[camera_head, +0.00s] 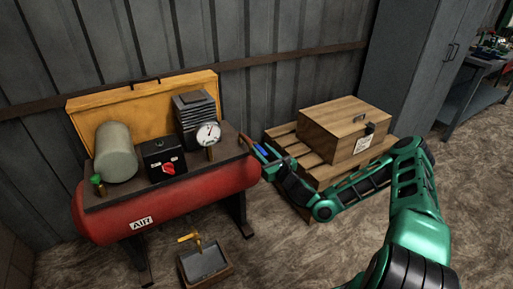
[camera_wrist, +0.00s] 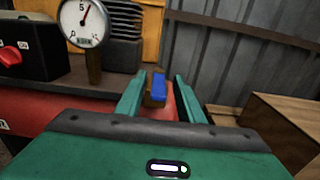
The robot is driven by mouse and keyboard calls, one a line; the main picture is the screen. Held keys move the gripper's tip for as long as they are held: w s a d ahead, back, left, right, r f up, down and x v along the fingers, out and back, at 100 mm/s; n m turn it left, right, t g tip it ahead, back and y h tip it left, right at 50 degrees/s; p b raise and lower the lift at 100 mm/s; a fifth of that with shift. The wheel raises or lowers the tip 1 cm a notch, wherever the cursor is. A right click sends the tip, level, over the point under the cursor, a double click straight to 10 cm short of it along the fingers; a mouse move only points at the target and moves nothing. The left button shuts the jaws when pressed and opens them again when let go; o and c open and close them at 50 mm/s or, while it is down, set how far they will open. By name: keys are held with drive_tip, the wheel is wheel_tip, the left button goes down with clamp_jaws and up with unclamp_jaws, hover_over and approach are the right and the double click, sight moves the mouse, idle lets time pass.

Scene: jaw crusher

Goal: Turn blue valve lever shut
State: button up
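The blue valve lever (camera_wrist: 158,87) shows between the two fingers of my gripper (camera_wrist: 160,94) in the wrist view, with a gap on each side. A brown-yellow fitting is just below the lever. In the head view the blue lever (camera_head: 261,149) is a small patch at the right end of the red air tank (camera_head: 170,203), partly hidden by my gripper (camera_head: 264,153). My gripper is open and holds nothing. I cannot tell how deep the lever sits between the fingers.
A pressure gauge (camera_head: 208,134) on a post and a black box with a red knob (camera_head: 168,169) stand on the tank's top. A wooden crate (camera_head: 345,128) on a pallet is to the right. A small box with a yellow handle (camera_head: 205,263) stands on the floor.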

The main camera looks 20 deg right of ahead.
sight(258, 144)
drive_tip(key=shift+x, duration=2)
drive_tip(key=shift+d, duration=0.1)
clamp_jaws()
